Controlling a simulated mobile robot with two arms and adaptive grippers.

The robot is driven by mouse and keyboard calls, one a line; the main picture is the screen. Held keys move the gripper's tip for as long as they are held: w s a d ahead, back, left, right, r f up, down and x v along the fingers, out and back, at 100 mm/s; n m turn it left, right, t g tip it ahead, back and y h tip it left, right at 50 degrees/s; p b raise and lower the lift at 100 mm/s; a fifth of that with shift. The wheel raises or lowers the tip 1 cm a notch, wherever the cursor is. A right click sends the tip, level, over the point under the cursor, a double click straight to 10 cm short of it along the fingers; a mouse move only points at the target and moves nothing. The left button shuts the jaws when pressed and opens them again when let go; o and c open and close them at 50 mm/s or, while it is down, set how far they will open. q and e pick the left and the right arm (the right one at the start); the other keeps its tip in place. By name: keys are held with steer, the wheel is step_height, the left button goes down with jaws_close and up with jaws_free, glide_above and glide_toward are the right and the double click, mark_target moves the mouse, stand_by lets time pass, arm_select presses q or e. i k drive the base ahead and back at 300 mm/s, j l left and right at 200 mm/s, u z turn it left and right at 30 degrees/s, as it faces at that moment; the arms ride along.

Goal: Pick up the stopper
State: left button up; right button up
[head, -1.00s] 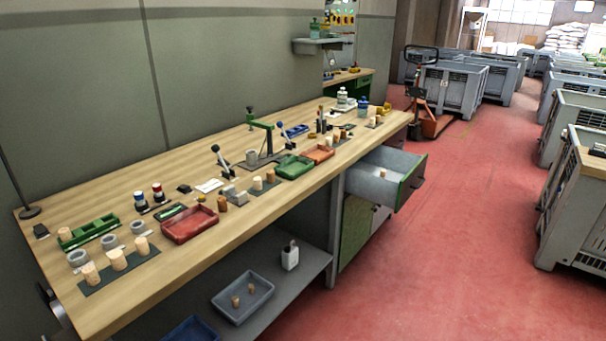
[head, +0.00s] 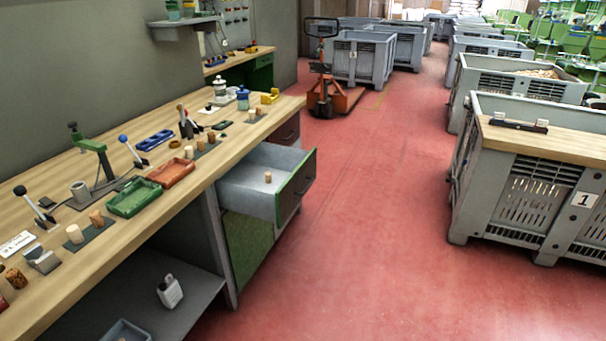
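Several cork stoppers show in the head view, and I cannot tell which one the task means. One stopper (head: 268,177) stands in the open drawer (head: 243,190) of the workbench. A pale stopper (head: 74,234) and a browner one (head: 96,218) stand on a dark mat at the left. Another pale stopper (head: 188,152) stands on a mat farther back, with brown ones (head: 211,138) beside it. A dark speckled stopper (head: 15,278) is at the lower left edge. Neither of my grippers is in view.
The workbench (head: 60,290) fills the left, with a green tray (head: 134,197), a red tray (head: 171,172) and lever tools on it. The open drawer juts into the aisle. Grey crates (head: 520,180) line the right, and a pallet truck (head: 325,90) stands behind. The red floor (head: 370,240) between is clear.

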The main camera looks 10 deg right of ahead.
mark_target(268, 175)
steer(key=u, duration=2.2)
steer(key=z, duration=2.2)
steer(key=i+l+u, duration=0.15)
steer(key=i, duration=0.35)
steer(key=i+l+u, duration=0.15)
steer(key=i+l, duration=0.2)
steer(key=i+l+u, duration=0.1)
steer(key=i+l, duration=0.3)
steer(key=i, duration=0.2)
